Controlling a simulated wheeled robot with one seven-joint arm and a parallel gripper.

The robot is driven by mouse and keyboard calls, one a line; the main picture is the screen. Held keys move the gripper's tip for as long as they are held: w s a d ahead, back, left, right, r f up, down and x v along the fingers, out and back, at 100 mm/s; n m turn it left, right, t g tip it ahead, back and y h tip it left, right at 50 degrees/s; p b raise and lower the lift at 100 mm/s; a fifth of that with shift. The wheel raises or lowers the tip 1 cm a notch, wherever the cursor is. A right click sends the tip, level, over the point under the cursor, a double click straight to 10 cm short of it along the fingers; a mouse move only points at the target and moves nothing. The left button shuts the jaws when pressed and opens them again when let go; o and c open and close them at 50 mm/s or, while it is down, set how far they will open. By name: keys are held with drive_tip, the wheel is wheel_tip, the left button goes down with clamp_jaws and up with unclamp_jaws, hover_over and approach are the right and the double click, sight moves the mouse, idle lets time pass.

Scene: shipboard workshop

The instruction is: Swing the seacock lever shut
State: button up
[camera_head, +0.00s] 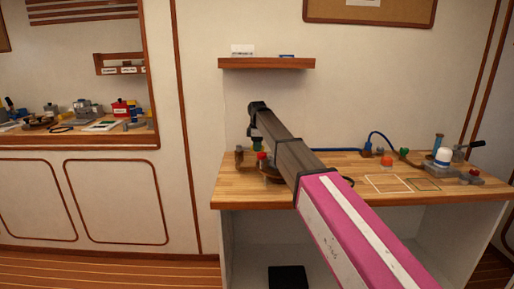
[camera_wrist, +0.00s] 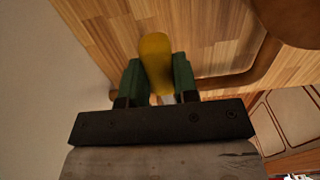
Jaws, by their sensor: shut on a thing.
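My gripper (camera_wrist: 157,68) has two green fingers, closed on both sides of a yellow rounded grip (camera_wrist: 155,50) in the wrist view. The grip appears to be the seacock lever's handle. In the head view my gripper (camera_head: 257,145) is low over the left end of the wooden bench, mostly behind my own arm. A brown fitting (camera_head: 240,157), perhaps the seacock body, stands just left of it. The lever itself and its angle are hidden in the head view.
The wooden bench (camera_head: 340,160) holds a red knob (camera_head: 262,157) close by my gripper. A wall shelf (camera_head: 266,63) hangs above.

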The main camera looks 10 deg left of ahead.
drive_tip(key=o, duration=0.9)
drive_tip(key=shift+r, duration=0.1)
wheel_tip(320, 180, up, 11)
drive_tip(key=shift+f, duration=0.15)
